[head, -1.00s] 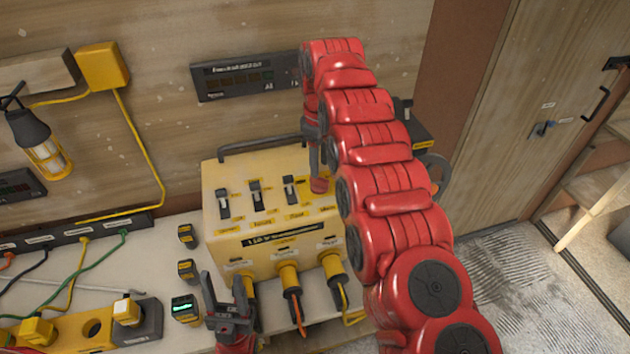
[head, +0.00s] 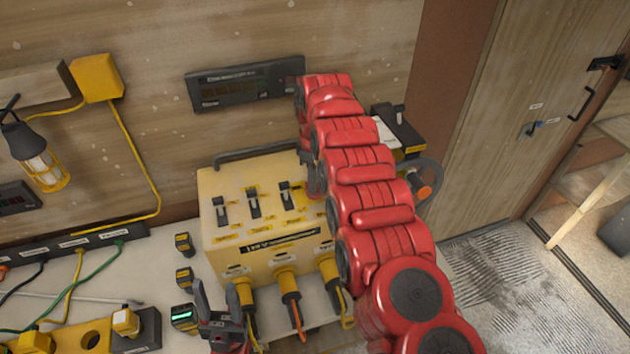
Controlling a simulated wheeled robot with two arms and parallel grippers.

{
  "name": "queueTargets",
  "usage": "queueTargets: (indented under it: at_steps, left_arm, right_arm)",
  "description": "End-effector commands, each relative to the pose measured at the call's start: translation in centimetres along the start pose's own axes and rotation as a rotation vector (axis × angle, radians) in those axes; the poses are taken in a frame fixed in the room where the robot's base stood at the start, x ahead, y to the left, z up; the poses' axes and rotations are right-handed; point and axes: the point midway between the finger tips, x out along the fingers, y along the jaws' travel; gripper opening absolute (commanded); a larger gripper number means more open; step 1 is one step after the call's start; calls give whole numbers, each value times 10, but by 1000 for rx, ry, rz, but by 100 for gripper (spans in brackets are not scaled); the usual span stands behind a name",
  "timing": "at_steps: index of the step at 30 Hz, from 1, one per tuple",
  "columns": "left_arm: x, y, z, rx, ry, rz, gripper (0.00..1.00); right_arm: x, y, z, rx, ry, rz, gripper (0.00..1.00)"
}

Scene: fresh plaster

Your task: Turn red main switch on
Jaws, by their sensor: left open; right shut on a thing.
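The yellow distribution box (head: 211,182) stands on the bench with a row of black-handled switches (head: 254,203) on its sloped top. The red main switch (head: 315,186) is at the right end of that row, mostly hidden by my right arm. My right gripper (head: 310,168) reaches down onto it and is shut on it; its fingertips are partly covered by the red arm links, and the switch's exact position cannot be told. My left gripper (head: 217,290) is open and empty at the box's front left, fingers pointing up.
Thick plugs with cables (head: 287,285) stick out of the box's front. Small yellow-black devices (head: 183,243) stand to its left. A power strip (head: 75,243) runs along the wall. A dark panel (head: 245,84) hangs above. A wooden door (head: 510,130) is at the right.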

Motion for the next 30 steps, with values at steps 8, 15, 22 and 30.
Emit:
queueTargets:
  at_steps: [8,15,22,30]
  left_arm:
    - [-1,0,0,0,0,0,50]
    - [-14,1,2,0,0,0,50]
    - [-37,2,6,0,0,0,50]
    - [-50,2,8,0,0,0,50]
  right_arm:
    - [0,0,0,3,1,0,0]
    - [4,0,0,62,0,0,0]
    - [5,1,0,216,3,4,0]
    - [2,1,0,470,2,2,0]
